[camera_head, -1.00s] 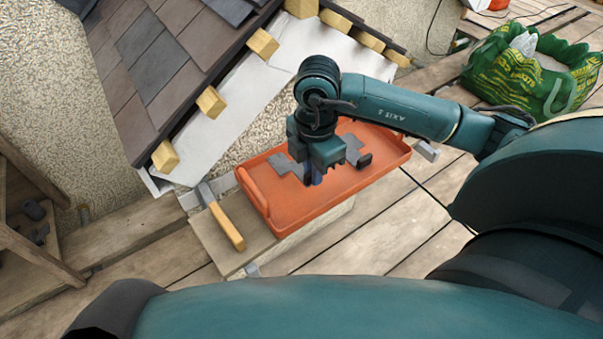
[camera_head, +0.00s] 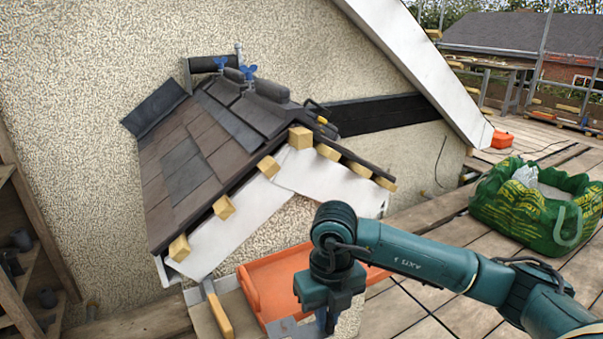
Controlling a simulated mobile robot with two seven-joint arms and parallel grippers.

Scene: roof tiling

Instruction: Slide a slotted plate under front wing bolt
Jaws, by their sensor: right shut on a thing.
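Two blue wing bolts stand at the ridge of the small tiled roof, one at the back (camera_head: 220,64) and one nearer the front (camera_head: 248,72). What lies under their wings is too small to tell. My right gripper (camera_head: 328,320) is low over the orange tray (camera_head: 275,276), well below and in front of the ridge. It is shut on a grey slotted plate (camera_head: 288,328), partly cut off by the bottom edge of the picture. The fingertips are hardly visible. My left gripper is not in view.
A yellow-handled tool (camera_head: 220,316) lies left of the tray. A green bag (camera_head: 530,205) stands on the planks at right. Rough wall rises behind the roof.

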